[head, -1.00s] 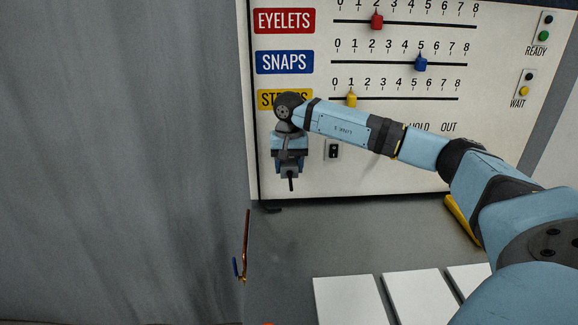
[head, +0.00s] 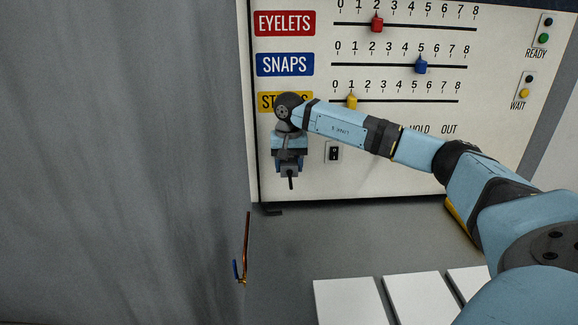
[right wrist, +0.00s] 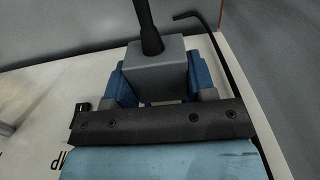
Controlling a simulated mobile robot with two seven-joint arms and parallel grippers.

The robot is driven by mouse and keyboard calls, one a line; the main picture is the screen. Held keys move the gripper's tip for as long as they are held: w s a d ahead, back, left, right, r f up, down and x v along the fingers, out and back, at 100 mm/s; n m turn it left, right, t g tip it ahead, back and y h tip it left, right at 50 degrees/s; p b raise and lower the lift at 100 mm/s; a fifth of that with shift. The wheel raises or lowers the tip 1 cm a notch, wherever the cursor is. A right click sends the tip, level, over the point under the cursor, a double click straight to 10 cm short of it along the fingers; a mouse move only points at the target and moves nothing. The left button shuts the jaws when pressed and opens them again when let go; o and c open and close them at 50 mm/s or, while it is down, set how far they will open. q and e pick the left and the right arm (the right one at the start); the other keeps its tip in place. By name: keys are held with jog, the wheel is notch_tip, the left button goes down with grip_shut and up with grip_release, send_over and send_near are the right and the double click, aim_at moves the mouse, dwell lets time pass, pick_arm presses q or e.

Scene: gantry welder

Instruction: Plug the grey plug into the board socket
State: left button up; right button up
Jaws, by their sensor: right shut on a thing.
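My right gripper (head: 290,172) is in front of the lower left part of the white board (head: 410,180). It is shut on the grey plug, a grey block with a black cable out of its back. The plug shows best in the right wrist view (right wrist: 158,66), between the blue and grey fingers (right wrist: 155,85). In the head view only the plug's grey end and short black cable show below the gripper. The plug's front face and the board socket are hidden, so I cannot tell whether they touch. My left gripper is not in view.
A small black switch-like fitting (head: 334,152) is on the board right of the gripper. Sliders (head: 421,65) and labels are above. A black hooked rod (right wrist: 207,40) runs along the board's edge. A copper pipe with blue handle (head: 245,250) and white plates (head: 347,300) are below.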

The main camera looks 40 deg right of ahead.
jog(key=shift+w+d, duration=0.7)
jog(key=shift+w, duration=0.1)
jog(key=o, duration=1)
jog(key=shift+r, duration=0.1)
notch_tip(320, 180, up, 14)
jog(key=shift+f+b, duration=0.15)
jog(key=shift+b, duration=0.6)
